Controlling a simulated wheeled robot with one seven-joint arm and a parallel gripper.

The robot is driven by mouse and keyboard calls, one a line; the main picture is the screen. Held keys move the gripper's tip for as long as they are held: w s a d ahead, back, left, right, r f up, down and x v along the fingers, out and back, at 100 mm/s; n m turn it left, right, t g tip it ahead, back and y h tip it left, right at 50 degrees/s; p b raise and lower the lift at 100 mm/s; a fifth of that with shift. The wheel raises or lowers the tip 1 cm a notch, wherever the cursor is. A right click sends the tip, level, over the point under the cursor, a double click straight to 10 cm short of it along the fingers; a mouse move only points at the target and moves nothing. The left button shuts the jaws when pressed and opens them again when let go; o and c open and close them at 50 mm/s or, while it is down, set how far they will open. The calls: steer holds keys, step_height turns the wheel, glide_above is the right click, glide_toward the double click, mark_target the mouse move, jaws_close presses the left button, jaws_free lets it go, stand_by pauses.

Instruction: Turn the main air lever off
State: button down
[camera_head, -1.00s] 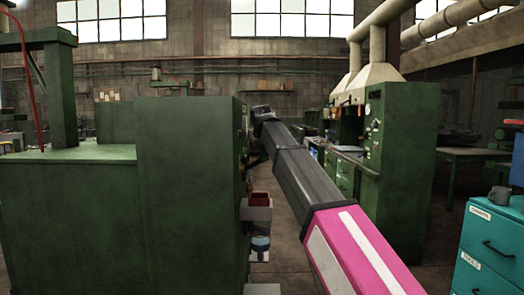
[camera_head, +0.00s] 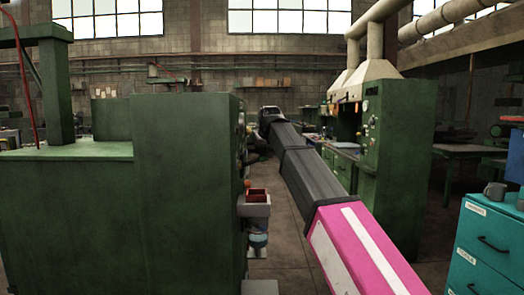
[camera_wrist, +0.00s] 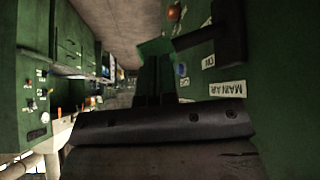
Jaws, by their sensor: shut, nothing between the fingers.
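A white label reading MAIN AIR (camera_wrist: 228,90) sits on the green cabinet face at the right of the wrist view, which is turned on its side. Two smaller white labels (camera_wrist: 208,62) are near it, too small to read surely. A dark bar (camera_wrist: 212,28) stands out from this face just above the labels in the picture; I cannot tell surely that it is the lever. My gripper (camera_wrist: 157,55) is shut and empty, its fingers close beside the panel near the bar. Whether they touch is unclear. In the head view the panel face is seen edge-on and hidden.
The green cabinet (camera_head: 185,190) fills the left of the head view. Another green machine (camera_head: 395,170) stands across a narrow aisle (camera_head: 285,250) of bare floor. A teal drawer unit (camera_head: 490,245) is at lower right.

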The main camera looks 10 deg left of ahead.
step_height(320, 180, down, 7)
steer(key=d+m+g+y, duration=0.1)
steer(key=d+m+y, duration=0.1)
steer(key=y, duration=0.5)
steer(key=shift+w+d+m, duration=0.15)
steer(key=shift+w+m, duration=0.15)
steer(key=shift+r, duration=0.7)
steer(key=shift+s, duration=0.1)
steer(key=v, duration=1.3)
steer(key=shift+s+d, duration=0.35)
steer(key=shift+s, duration=0.1)
